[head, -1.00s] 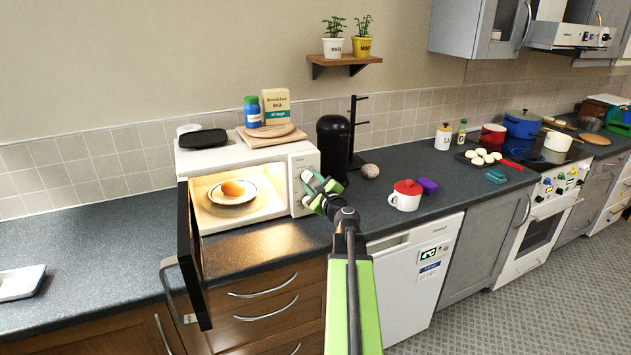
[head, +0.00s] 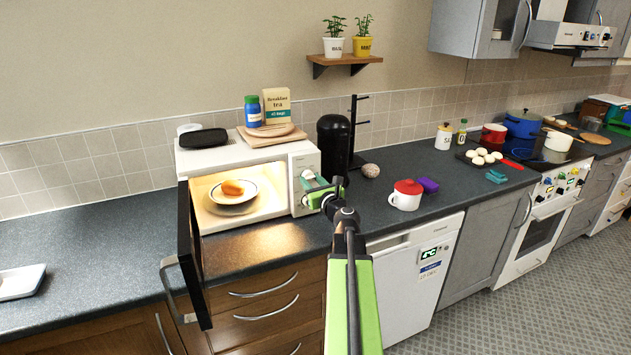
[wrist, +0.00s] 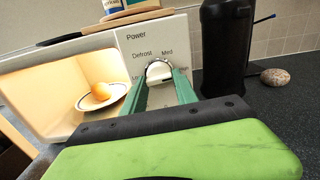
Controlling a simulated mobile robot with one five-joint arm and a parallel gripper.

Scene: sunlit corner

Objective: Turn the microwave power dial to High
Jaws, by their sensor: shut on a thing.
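The white microwave (head: 204,158) stands on the counter with its door (head: 190,250) swung open to the left. Its control panel (head: 301,165) is on the right side of its front. My gripper (wrist: 160,82) is shut on the dial, one green finger on each side. In the head view my gripper (head: 309,188) is against the panel and covers part of it.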

